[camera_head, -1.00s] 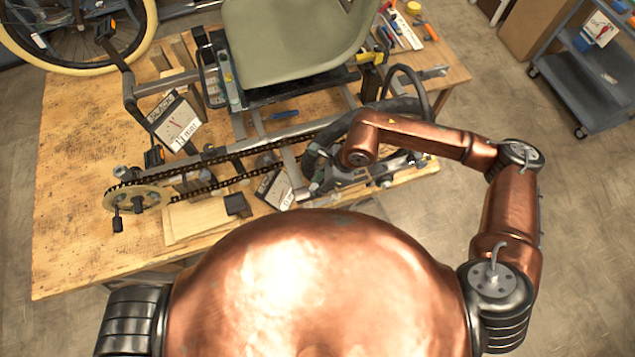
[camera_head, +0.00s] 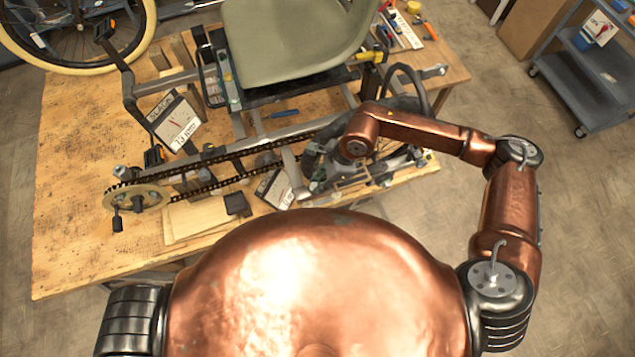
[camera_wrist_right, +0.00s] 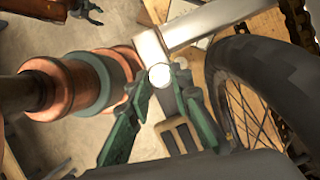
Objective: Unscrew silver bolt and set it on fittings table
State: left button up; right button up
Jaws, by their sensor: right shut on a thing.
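My right gripper (camera_wrist_right: 160,82) is shut on the silver bolt (camera_wrist_right: 160,76), whose round pale head shows between the green fingertips in the right wrist view. The bolt is against or very close to a light metal frame bar (camera_wrist_right: 205,22); I cannot tell whether it is still threaded in. In the head view my right gripper (camera_head: 318,178) is at the trike frame near the dark wheel, partly hidden by my arm, and the bolt cannot be made out. A small dark gripper (camera_wrist_right: 88,10), apparently my left, shows at the wrist view's top left; its jaw state is unclear.
The trike frame with its green seat (camera_head: 290,45) and chain (camera_head: 240,152) stands on a wooden bench (camera_head: 80,235). The wheel (camera_wrist_right: 262,85) is close right of my right gripper. A grey cart (camera_head: 590,90) is at the upper right.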

jog(key=n, duration=0.1)
jog(key=n+g, duration=0.1)
jog(key=n, duration=0.2)
jog(key=shift+w+a+n+g+h, duration=0.15)
jog(key=shift+w+n+g+h, duration=0.15)
jog(key=shift+g, duration=0.1)
jog(key=n+g+h, duration=0.1)
jog(key=n, duration=0.3)
jog(key=shift+a+n, duration=0.1)
jog(key=shift+n, duration=0.3)
jog(key=o, duration=0.6)
jog(key=shift+c, duration=0.2)
jog(key=m, duration=0.2)
jog(key=m+t, duration=0.1)
jog(key=m, duration=0.1)
jog(key=m+y, duration=0.1)
jog(key=shift+s+d+m, duration=0.2)
jog(key=shift+d+m, duration=0.05)
jog(key=shift+m, duration=0.15)
jog(key=m+t, duration=0.1)
jog(key=m, duration=0.2)
jog(key=m+t, duration=0.1)
jog(key=m, duration=0.2)
jog(key=shift+s+t+y, duration=0.2)
jog(key=shift+t+y, duration=0.1)
jog(key=shift+t, duration=0.1)
